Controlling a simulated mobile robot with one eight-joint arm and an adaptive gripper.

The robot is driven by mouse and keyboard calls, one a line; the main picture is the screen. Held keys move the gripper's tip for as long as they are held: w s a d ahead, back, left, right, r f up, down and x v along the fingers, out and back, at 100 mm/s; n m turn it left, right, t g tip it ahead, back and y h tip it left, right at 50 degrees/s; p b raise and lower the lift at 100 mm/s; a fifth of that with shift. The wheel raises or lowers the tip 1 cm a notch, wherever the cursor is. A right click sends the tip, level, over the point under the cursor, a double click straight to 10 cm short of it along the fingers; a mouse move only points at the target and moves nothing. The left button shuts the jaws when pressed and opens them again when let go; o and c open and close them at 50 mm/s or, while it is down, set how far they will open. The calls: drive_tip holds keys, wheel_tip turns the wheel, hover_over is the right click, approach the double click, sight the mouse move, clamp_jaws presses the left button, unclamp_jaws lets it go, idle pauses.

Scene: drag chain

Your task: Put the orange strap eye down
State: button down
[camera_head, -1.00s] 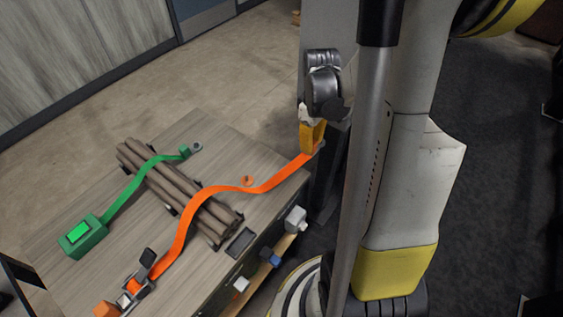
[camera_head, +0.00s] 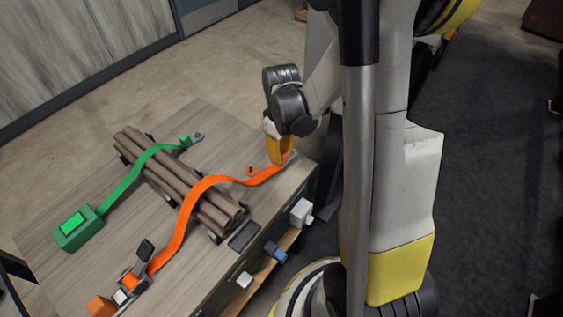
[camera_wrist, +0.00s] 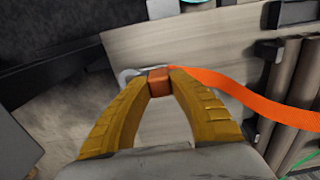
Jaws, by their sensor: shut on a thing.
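The orange strap (camera_head: 184,214) runs from its ratchet (camera_head: 134,281) at the table's front left, over the bundle of dark logs (camera_head: 184,178), to my gripper (camera_head: 283,157). In the wrist view my gripper (camera_wrist: 159,78) is shut on the orange block (camera_wrist: 159,88) at the strap's end, with a grey metal eye (camera_wrist: 127,75) just beyond it. The strap (camera_wrist: 262,103) trails off to the right there. The held end is above or close to the table's right corner; I cannot tell whether it touches. In the head view the fingers mostly hide the eye.
A small orange disc (camera_head: 251,170) lies on the wooden table (camera_head: 215,125) left of my gripper. A green strap (camera_head: 124,192) crosses the logs from a green box (camera_head: 76,229). A black rectangle (camera_head: 243,236) is near the front edge, with grey and blue blocks below.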

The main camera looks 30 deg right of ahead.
drive_tip(key=shift+f+b, duration=0.5)
drive_tip(key=shift+f, duration=0.95)
drive_tip(key=shift+f, duration=0.15)
drive_tip(key=c, duration=1.3)
unclamp_jaws()
drive_tip(key=shift+o, duration=0.2)
